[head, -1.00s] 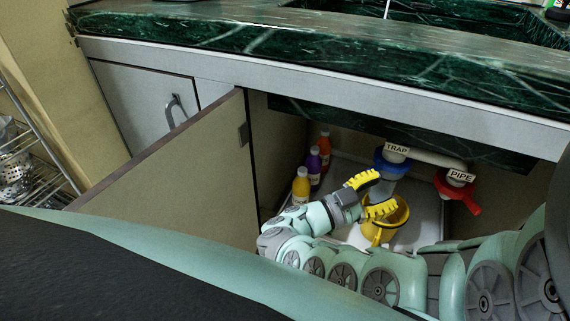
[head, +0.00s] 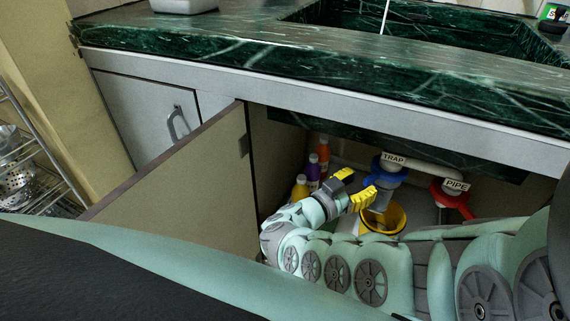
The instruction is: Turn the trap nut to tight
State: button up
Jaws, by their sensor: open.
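The trap nut is a blue ring (head: 388,167) under the white label reading TRAP, inside the open sink cabinet. A grey trap body (head: 383,190) hangs below it. My gripper (head: 356,187) has yellow ridged finger pads and is open. It is just left of and below the blue nut, with its fingers apart. I see no contact with the nut, though the depth between them is hard to tell. My arm hides the lower part of the cabinet.
A red nut (head: 452,198) sits under the PIPE label at right. A yellow bucket (head: 396,220) stands below the trap. Orange, purple and yellow bottles (head: 312,171) stand at left. The open cabinet door (head: 190,190) and green marble counter (head: 300,75) border the opening.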

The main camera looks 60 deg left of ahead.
aim_at(365, 180)
jog(key=shift+w+a+b, duration=0.15)
jog(key=shift+w+b, duration=0.25)
jog(key=shift+w, duration=1.9)
grip_shut()
